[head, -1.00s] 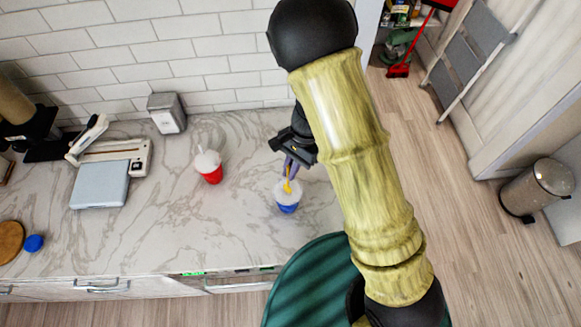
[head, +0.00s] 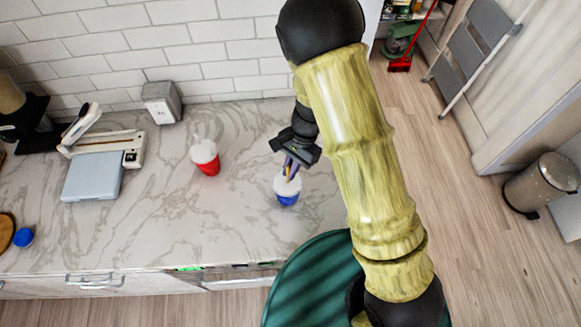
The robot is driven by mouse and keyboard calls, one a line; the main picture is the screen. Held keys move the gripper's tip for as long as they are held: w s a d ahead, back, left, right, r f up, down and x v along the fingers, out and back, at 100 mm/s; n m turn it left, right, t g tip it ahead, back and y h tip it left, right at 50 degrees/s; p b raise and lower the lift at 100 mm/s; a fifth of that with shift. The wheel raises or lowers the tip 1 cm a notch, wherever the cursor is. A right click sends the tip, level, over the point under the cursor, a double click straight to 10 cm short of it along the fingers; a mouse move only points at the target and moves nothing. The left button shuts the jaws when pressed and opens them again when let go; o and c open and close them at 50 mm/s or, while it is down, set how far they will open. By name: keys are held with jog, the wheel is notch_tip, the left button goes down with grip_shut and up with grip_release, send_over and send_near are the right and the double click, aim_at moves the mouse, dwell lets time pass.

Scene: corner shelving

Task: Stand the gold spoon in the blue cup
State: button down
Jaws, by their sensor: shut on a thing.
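The blue cup (head: 288,198) stands upright on the marble counter, with a white upper part and a blue lower part. My gripper (head: 291,168) is directly above and at the back of this cup, pointing down. It is shut on the gold spoon (head: 289,173), of which only a small yellow bit shows between the fingers. The spoon's lower end is hidden at the cup's mouth, so I cannot tell how deep it sits.
A red and white cup (head: 207,167) stands to the left on the counter (head: 150,225). A grey dispenser (head: 162,103) is by the wall, and a scale-like device (head: 95,180) is further left. A blue lid (head: 24,236) lies far left. The counter between the cups is clear.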

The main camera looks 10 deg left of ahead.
jog(key=c, duration=1.5)
grip_release()
jog(key=b+v, duration=0.3)
jog(key=v, duration=1.4)
jog(key=shift+r, duration=0.25)
jog(key=shift+d, duration=0.1)
